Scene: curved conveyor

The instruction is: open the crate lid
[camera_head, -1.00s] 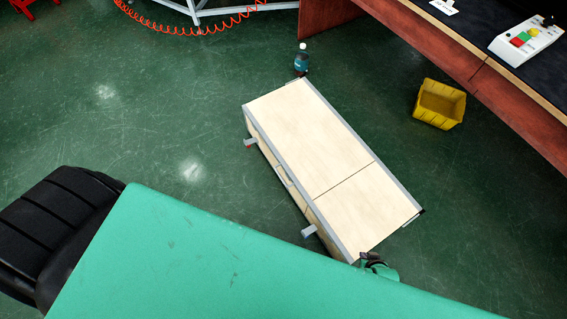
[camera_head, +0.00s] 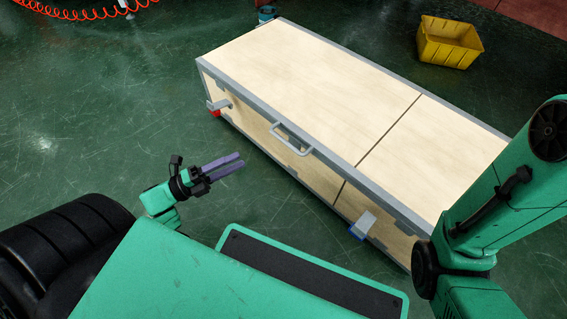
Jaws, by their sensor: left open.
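The crate (camera_head: 330,90) is a long, pale wooden box with grey metal edging, and its lid is shut. A grey handle (camera_head: 291,140) sits on its near side. One grey latch tab (camera_head: 217,104) sticks out near the left end and another latch tab (camera_head: 363,226) near the right end. My left gripper (camera_head: 228,165) is open and empty, its two purplish fingers pointing right toward the crate's near side, left of the handle and apart from it. My right arm comes in at the right in front of the crate's right end; its gripper is out of view.
A yellow bin (camera_head: 449,42) stands on the floor behind the crate. A bottle (camera_head: 266,14) is partly hidden at the crate's far left corner. An orange coiled hose (camera_head: 75,14) lies at the top left. Green floor at the left is clear.

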